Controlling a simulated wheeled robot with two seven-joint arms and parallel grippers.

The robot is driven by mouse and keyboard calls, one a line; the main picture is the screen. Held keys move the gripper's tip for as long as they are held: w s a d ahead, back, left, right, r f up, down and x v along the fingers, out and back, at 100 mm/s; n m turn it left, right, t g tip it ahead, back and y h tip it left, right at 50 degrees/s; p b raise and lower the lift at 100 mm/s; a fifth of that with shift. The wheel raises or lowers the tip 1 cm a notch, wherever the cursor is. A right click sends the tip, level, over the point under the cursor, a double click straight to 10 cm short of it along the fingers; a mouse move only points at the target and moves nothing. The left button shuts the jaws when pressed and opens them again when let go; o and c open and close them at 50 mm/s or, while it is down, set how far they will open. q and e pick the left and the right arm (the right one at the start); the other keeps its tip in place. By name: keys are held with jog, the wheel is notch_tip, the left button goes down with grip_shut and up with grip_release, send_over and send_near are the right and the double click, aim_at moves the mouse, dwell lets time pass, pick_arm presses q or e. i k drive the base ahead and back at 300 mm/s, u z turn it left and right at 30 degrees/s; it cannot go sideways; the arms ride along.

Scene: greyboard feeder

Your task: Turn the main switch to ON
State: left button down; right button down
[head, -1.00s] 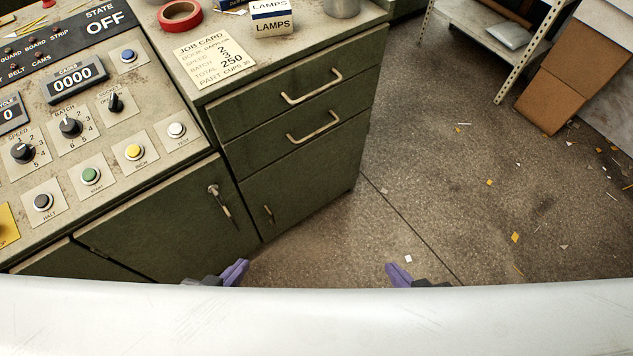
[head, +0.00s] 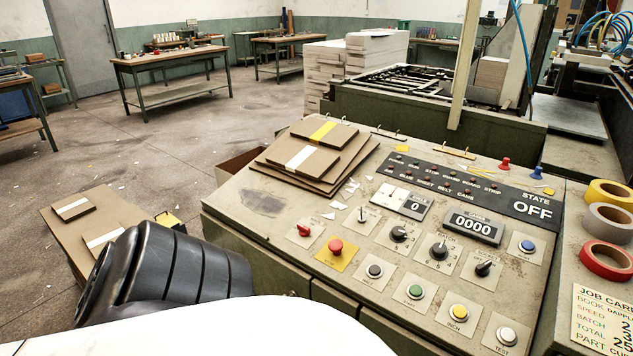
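The control panel (head: 240,198) fills the lower middle of the head view. Its state display (head: 531,209) reads OFF. A small red rotary knob (head: 304,230) sits on a light plate at the panel's left side; its label is too small to read, so I cannot confirm that it is the main switch. A red mushroom button (head: 336,246) on a yellow plate is just right of it. A small lever switch (head: 362,215) stands above that. Neither of my grippers is in view; a black part of my own arm shows at lower left.
Stacked greyboards (head: 310,160) lie on the panel's left end. Black knobs (head: 399,233), coloured push buttons and a counter (head: 473,226) reading 0000 fill the middle. Tape rolls (head: 606,261) and a job card (head: 603,318) lie at right. A board stack (head: 140,208) stands left of the panel.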

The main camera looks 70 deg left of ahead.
aim_at(303, 231)
jog(key=u, duration=2.3)
jog(key=i, duration=0.45)
jog(key=u, duration=1.05)
